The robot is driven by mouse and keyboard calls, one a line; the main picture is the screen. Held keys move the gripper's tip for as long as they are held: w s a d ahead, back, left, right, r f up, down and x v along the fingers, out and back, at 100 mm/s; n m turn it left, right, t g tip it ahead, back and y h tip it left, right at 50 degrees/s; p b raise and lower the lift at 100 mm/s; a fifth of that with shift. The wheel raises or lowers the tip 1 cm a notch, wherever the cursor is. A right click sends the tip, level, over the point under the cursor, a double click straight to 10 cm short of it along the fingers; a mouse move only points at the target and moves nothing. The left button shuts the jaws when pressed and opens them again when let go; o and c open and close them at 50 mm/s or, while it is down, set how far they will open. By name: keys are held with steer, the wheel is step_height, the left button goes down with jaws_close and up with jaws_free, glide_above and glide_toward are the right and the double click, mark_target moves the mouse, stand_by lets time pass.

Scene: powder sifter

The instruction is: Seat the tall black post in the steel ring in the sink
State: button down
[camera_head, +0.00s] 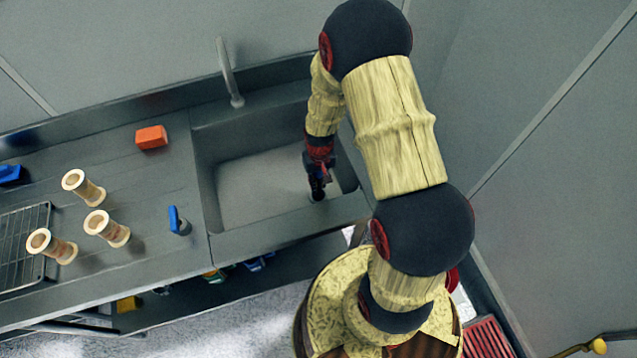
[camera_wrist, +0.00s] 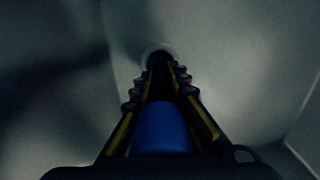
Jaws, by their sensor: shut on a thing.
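My gripper (camera_head: 318,182) is low inside the right part of the sink (camera_head: 255,190). In the wrist view my gripper (camera_wrist: 160,80) is shut on the tall black post (camera_wrist: 158,62), whose dark end shows between and beyond the fingertips. A pale round rim, apparently the steel ring (camera_wrist: 172,47), shows around the post's far end. I cannot tell whether the post is inside the ring or only above it. A blue block (camera_wrist: 161,130) lies between the finger bases; I cannot tell what it belongs to. My gripper and arm mostly hide the post and ring in the head view.
A faucet (camera_head: 230,72) stands behind the sink. The sink's right wall is close to my gripper; its left floor is clear. On the counter left are an orange block (camera_head: 151,137), a blue-handled item (camera_head: 177,220), several pale spools (camera_head: 107,228) and a wire rack (camera_head: 22,245).

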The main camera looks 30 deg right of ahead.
steer(key=c, duration=2.2)
jaws_free()
steer(key=shift+f, duration=0.1)
steer(key=o, duration=0.5)
steer(key=shift+c, duration=0.2)
step_height(320, 180, up, 12)
steer(key=p, duration=0.3)
steer(key=shift+d, duration=0.1)
step_height(320, 180, up, 10)
steer(key=a+t, duration=0.1)
steer(key=a, duration=0.1)
steer(key=s+a+r+n+t, duration=0.1)
steer(key=s+a+r+t, duration=0.1)
steer(key=s+r, duration=0.5)
steer(key=s+a+r+n+t, duration=0.1)
steer(key=s+a+r, duration=0.4)
steer(key=r, duration=1.1)
steer(key=s+t, duration=0.1)
steer(key=s, duration=0.2)
steer(key=shift+s+a+t, duration=0.15)
steer(key=shift+s+t, duration=0.1)
steer(key=shift+t, duration=0.05)
